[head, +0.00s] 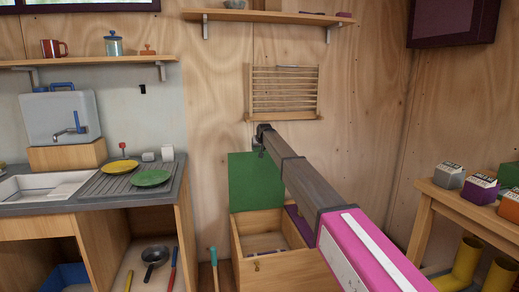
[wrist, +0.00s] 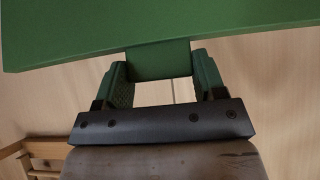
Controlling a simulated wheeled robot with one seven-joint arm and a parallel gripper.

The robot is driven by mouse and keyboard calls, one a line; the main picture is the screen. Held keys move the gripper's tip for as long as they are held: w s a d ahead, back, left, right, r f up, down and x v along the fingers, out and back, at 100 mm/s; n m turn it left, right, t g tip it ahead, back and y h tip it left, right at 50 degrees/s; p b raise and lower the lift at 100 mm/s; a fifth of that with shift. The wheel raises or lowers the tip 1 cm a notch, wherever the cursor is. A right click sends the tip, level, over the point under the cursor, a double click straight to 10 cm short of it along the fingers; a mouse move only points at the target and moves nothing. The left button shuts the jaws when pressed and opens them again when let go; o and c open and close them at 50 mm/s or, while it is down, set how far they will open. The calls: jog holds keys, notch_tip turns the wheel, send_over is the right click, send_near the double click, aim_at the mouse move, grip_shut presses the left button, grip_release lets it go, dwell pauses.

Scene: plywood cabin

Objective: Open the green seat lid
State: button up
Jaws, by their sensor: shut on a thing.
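The green seat lid (head: 250,185) stands raised, roughly upright, at the back of the wooden seat box (head: 265,270), whose inside is open to view. In the wrist view the lid (wrist: 160,28) spans the top of the picture as a broad green panel, with a green tab below its edge. My gripper (wrist: 160,65) is shut on that tab, one finger on each side. In the head view my gripper (head: 262,135) is small, just above the lid's top edge, and its hold is hard to see there.
A counter with a sink (head: 40,186) and plates stands left of the box. A wooden rack (head: 284,92) hangs on the wall above the lid. A table (head: 462,208) with small boxes stands at the right, yellow boots (head: 500,275) under it. A purple item lies in the box's right side.

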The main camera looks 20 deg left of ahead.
jog(key=shift+r, duration=0.15)
jog(key=o, duration=1.3)
jog(key=v, duration=1)
jog(key=shift+s+d+r, duration=0.1)
jog(key=shift+s+r, duration=0.1)
jog(key=shift+s, duration=0.05)
